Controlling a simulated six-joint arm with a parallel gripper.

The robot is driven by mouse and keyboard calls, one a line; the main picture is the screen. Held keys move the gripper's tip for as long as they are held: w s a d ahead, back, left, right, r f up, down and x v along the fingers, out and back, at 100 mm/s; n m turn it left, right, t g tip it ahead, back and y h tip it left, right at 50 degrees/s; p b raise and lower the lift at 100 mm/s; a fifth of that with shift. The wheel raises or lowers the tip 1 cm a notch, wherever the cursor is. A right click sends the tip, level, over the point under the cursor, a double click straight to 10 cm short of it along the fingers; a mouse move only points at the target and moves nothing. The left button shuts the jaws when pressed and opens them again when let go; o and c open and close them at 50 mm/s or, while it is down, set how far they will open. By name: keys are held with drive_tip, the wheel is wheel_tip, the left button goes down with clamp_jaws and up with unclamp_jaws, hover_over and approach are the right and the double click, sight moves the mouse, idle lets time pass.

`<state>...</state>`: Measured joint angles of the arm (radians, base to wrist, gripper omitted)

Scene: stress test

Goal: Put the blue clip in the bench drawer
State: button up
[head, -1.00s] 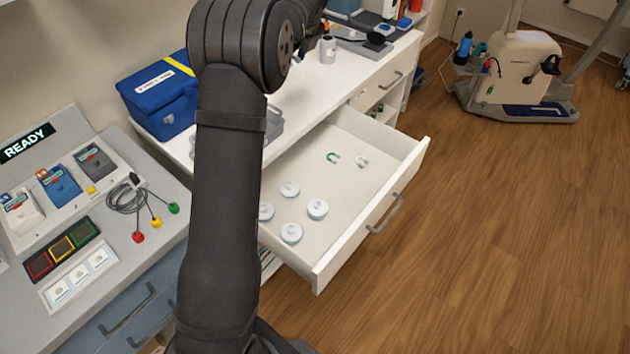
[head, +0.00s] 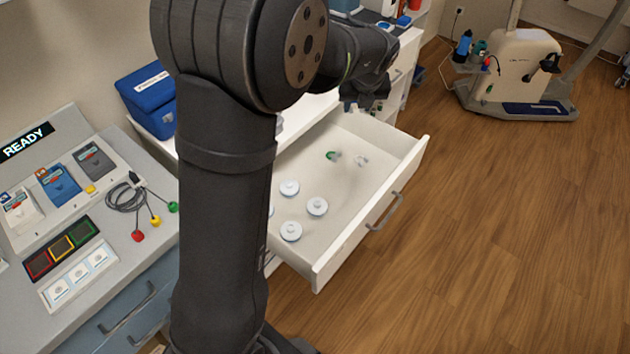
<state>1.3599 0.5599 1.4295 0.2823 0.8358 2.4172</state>
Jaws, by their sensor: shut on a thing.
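The bench drawer (head: 366,232) is pulled open, with a pale inside and a grey handle. My gripper (head: 362,106) is above the back part of the drawer, pointing down. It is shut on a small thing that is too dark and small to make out. I cannot pick out a blue clip in view. A green clip (head: 332,155) and a white clip (head: 361,160) lie on the drawer floor below and in front of the gripper, apart from it.
Several pale round discs (head: 317,207) lie in the drawer's front left part. A blue case (head: 148,100) stands on the white bench, left of my arm. A grey console (head: 100,215) with coloured leads is at the left.

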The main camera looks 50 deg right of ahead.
sight(346, 180)
wheel_tip(346, 180, down, 29)
drive_tip(key=shift+r, duration=0.1)
idle(0.4)
drive_tip(key=o, duration=0.9)
drive_tip(key=shift+o, duration=0.2)
drive_tip(key=v, duration=1.2)
drive_tip(key=x, duration=1.2)
drive_tip(key=shift+r, duration=0.15)
